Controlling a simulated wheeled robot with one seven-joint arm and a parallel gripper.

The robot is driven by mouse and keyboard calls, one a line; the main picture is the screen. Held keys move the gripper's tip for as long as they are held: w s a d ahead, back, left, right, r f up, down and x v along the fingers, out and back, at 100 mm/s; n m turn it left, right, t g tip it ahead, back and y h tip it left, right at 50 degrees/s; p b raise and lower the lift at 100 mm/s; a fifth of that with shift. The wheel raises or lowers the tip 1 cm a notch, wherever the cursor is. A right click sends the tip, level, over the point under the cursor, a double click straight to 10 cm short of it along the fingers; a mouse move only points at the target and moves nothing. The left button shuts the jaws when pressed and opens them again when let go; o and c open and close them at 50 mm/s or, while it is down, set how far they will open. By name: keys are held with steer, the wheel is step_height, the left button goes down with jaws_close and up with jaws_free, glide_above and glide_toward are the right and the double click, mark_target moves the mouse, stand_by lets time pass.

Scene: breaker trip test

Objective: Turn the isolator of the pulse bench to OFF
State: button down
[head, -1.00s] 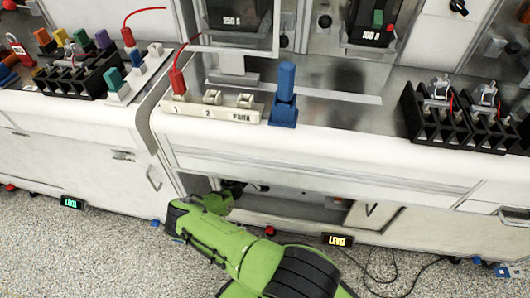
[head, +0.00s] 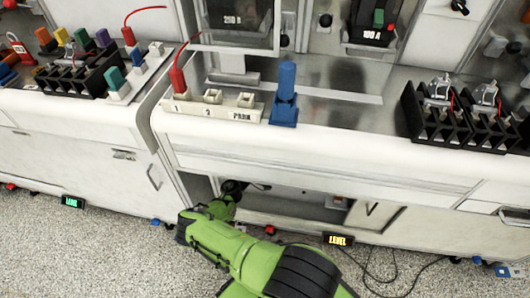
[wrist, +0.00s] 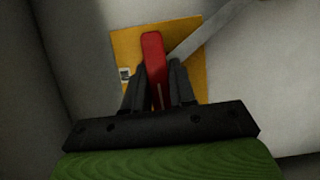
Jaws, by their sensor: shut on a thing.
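The isolator is a red handle (wrist: 153,58) on a yellow plate (wrist: 190,50), seen in the wrist view on a pale wall inside the bench. My gripper (wrist: 160,80) is shut on the red handle, with one dark finger on either side of it. The handle points up in the wrist view. In the head view my green arm reaches into the open bay (head: 290,200) under the middle bench (head: 350,145). The gripper's fingertips and the isolator are hidden there by the bench and my arm. I cannot read any ON or OFF marking.
A grey bar (wrist: 215,30) runs diagonally beside the handle in the wrist view. A blue block (head: 285,95) and a red plug (head: 178,80) stand on the bench top.

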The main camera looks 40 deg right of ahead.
steer(key=c, duration=1)
jaws_free()
steer(key=p+v, duration=0.3)
steer(key=v, duration=1.2)
steer(key=shift+s+a, duration=0.15)
steer(key=shift+a, duration=0.2)
steer(key=shift+f, duration=0.1)
